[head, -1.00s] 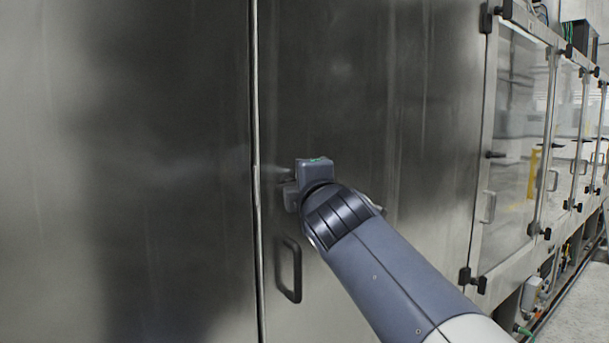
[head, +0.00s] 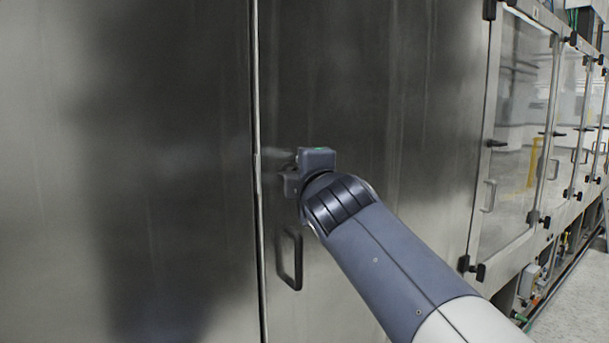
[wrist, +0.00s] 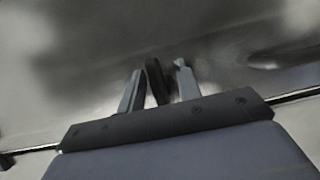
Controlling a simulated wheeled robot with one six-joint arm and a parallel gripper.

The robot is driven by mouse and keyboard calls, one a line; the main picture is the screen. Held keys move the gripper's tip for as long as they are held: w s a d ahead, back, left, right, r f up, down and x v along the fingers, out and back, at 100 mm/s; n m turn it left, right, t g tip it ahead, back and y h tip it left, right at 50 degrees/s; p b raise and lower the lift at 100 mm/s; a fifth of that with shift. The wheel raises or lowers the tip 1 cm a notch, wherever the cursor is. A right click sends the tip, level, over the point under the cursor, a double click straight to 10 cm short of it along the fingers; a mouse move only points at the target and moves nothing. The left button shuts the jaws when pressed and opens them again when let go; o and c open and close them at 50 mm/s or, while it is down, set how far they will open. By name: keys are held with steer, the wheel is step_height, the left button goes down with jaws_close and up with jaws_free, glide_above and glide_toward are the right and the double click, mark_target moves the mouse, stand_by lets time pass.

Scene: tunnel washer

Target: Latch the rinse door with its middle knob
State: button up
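The steel door (head: 390,120) stands to the right of a vertical seam and looks shut, flush with the panel to its left. Its dark bar handle (head: 291,258) is low beside the seam. My gripper (head: 287,178) is at the door's seam edge, above that handle; its fingertips are mostly hidden in the head view. In the wrist view my two fingers (wrist: 158,80) stand apart with a dark knob (wrist: 155,78) between them. The knob is tilted and close to the left finger, with a gap to the right finger. The knob is hidden in the head view.
A plain steel panel (head: 130,170) fills the left. Glazed doors (head: 515,130) with black knobs and handles run along the right. Pipes and fittings (head: 535,285) sit low beneath them, with open floor (head: 578,305) at the lower right.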

steer(key=b+v, duration=0.2)
steer(key=v, duration=0.8)
steer(key=shift+s+b, duration=0.4)
steer(key=shift+w, duration=0.1)
steer(key=p+x, duration=0.3)
steer(key=x, duration=0.7)
steer(key=shift+w+r, duration=0.1)
steer(key=shift+w, duration=0.2)
